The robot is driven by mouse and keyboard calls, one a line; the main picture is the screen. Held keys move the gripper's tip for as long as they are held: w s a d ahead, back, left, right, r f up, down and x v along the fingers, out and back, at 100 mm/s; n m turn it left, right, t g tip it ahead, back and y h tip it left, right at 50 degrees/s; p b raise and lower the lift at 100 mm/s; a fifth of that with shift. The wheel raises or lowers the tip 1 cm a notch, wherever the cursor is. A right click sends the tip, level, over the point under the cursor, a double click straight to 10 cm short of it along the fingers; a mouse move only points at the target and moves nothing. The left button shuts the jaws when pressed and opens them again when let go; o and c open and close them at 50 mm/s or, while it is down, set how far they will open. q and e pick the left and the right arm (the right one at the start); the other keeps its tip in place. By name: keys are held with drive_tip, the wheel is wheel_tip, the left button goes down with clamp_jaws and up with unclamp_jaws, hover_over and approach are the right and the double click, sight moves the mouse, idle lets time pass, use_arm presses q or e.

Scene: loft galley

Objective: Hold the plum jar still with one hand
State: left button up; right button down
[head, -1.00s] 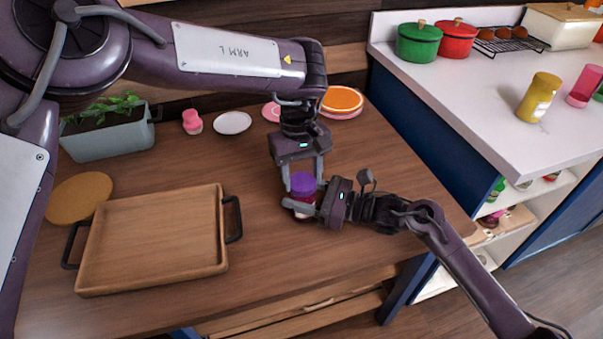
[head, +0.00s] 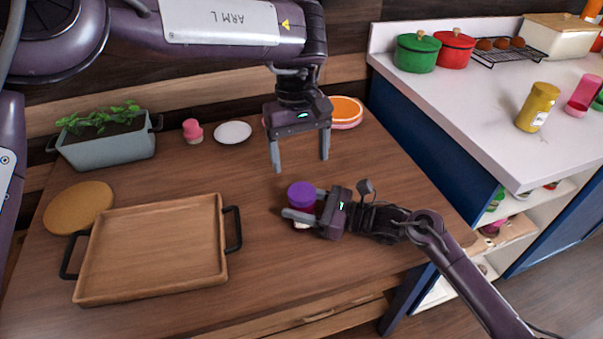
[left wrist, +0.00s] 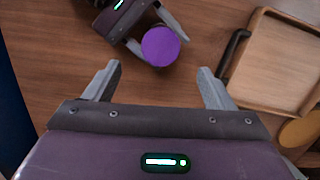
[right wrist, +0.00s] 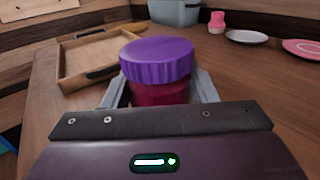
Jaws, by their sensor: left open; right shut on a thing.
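The plum jar (head: 301,196) has a purple lid and a dark red body, and stands upright on the wooden table. In the right wrist view the jar (right wrist: 158,70) sits between the fingers, its lid on. My right gripper (head: 301,214) is shut on the jar's body, below the lid. My left gripper (head: 299,165) is open and empty, raised above and behind the jar. In the left wrist view the purple lid (left wrist: 160,47) lies beyond the open fingers, apart from them.
A wooden tray (head: 222,262) with black handles lies left of the jar. A round wooden board (head: 78,207), a planter (head: 110,149), a pink shaker (head: 192,131) and a white plate (head: 232,132) stand farther left and back. A white counter (head: 480,105) is at right.

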use_arm(q)
drive_tip(key=r, duration=0.4)
drive_tip(key=shift+w+a+r, duration=0.1)
drive_tip(key=shift+w, duration=0.15)
use_arm(e)
drive_tip(key=shift+c, duration=2.4)
unclamp_jaws()
drive_tip(key=b+v, duration=0.1)
drive_tip(key=v, duration=0.6)
use_arm(q)
drive_tip(key=shift+f, duration=0.8)
use_arm(e)
drive_tip(key=shift+s+d, duration=0.15)
drive_tip(key=shift+d, duration=0.2)
